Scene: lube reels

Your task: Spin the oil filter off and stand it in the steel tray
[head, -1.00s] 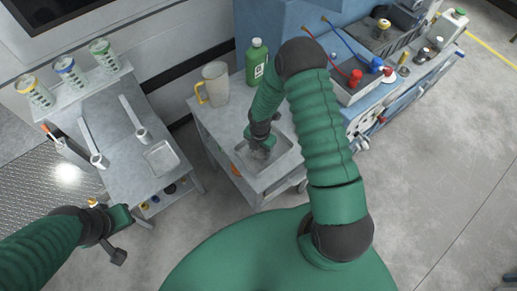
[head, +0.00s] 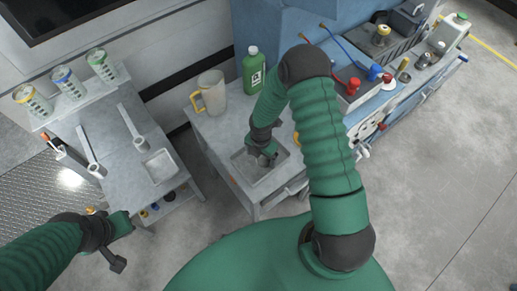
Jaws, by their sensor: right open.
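The steel tray (head: 248,176) sits on top of the small grey cart. My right gripper (head: 262,159) is open and points down over the tray. Its fingers look low, within the tray's outline; whether they touch the tray floor I cannot tell. No oil filter can be clearly made out at the fingers or in the tray, and my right arm hides part of the cart and the bench behind it. My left gripper (head: 122,243) is at the lower left, in front of the grey bench and away from the tray; its jaw state is unclear.
A jug with a yellow handle (head: 211,92) and a green bottle (head: 254,72) stand at the cart's back. A blue bench (head: 405,100) with fittings stands right. Floor at right is clear.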

